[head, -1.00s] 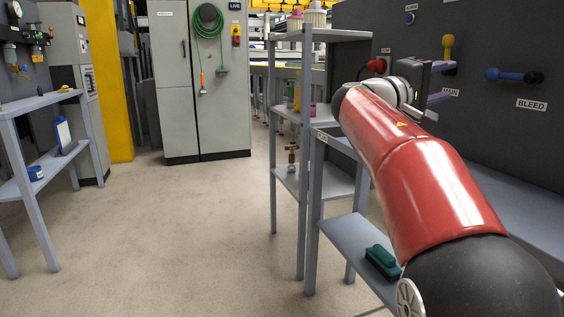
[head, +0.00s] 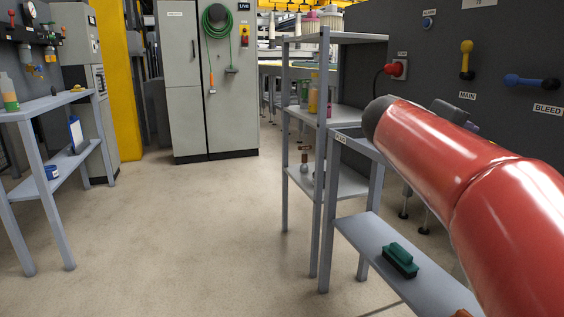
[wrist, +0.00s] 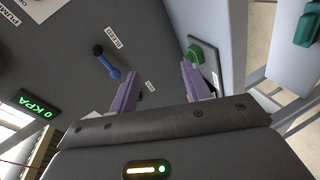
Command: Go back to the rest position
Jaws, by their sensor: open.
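My gripper (wrist: 162,88) shows in the wrist view with its two purple fingers apart and nothing between them. It is near the dark panel (wrist: 62,55). In the head view my red arm stretches along the right side, and the gripper is mostly hidden behind it. Only a little of its dark body and purple shows past the arm. On the panel, a blue lever (head: 530,82) marked BLEED lies sideways, and a yellow lever (head: 466,60) marked MAIN stands upright. The blue lever also shows in the wrist view (wrist: 108,63).
A red plug (head: 390,70) sits at a socket left of the levers. A grey shelf rack (head: 322,150) stands left of my arm. A green brush (head: 399,259) lies on the low shelf. A green knob (wrist: 196,56) and a 0 KPA display (wrist: 36,104) show near the gripper. The floor ahead is clear.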

